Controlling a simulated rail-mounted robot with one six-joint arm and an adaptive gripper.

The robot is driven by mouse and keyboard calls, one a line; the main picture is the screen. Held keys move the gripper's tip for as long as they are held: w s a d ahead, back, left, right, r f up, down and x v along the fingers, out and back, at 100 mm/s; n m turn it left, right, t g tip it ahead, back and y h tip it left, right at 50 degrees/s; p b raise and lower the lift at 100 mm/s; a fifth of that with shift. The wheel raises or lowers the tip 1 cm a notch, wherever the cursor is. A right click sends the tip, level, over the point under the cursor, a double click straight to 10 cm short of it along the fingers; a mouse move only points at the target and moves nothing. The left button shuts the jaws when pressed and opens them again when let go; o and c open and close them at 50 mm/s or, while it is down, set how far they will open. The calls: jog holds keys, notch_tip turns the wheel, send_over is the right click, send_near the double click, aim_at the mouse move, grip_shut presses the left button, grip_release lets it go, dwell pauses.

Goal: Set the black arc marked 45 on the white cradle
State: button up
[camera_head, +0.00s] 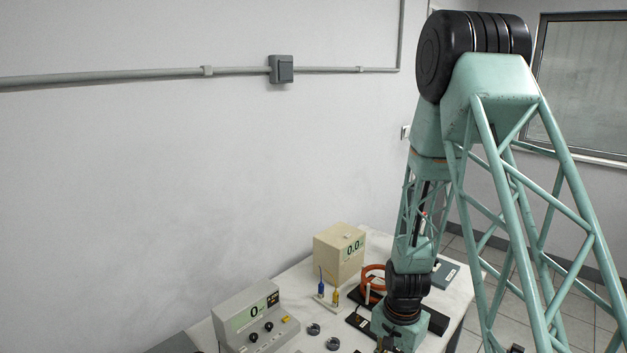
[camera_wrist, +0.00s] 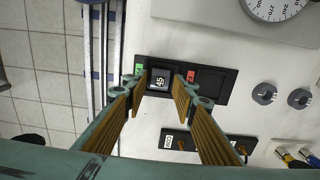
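A black piece with a white 45 label (camera_wrist: 159,84) sits in a black holder (camera_wrist: 216,92) in the wrist view. The two brown ribbed fingers of my gripper (camera_wrist: 161,79) are spread, one on each side of this piece, with nothing seen clamped. I cannot tell how high the fingertips are above the holder, or the piece's full arc shape. In the head view my arm hides the holder and my gripper is mostly cut off at the bottom edge. I cannot make out the white cradle clearly in either view.
The holder has a green tag (camera_wrist: 139,69) and a red tag (camera_wrist: 192,76). A black strip (camera_wrist: 205,141) lies nearer. Two grey round pieces (camera_wrist: 264,93) (camera_wrist: 299,98) stand at right.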

jog(key=shift+c, duration=0.4)
jog(key=c, duration=0.5)
jog(key=shift+c, duration=0.3)
jog(key=shift+r, duration=0.1)
jog(key=shift+r+p, duration=1.15)
jog(key=shift+r, duration=1.25)
jog(key=w+r+n, duration=0.1)
jog(key=w+n, duration=0.7)
jog(key=shift+w+r+n+p, duration=0.25)
jog(key=shift+n+p, duration=0.05)
jog(key=shift+p, duration=0.15)
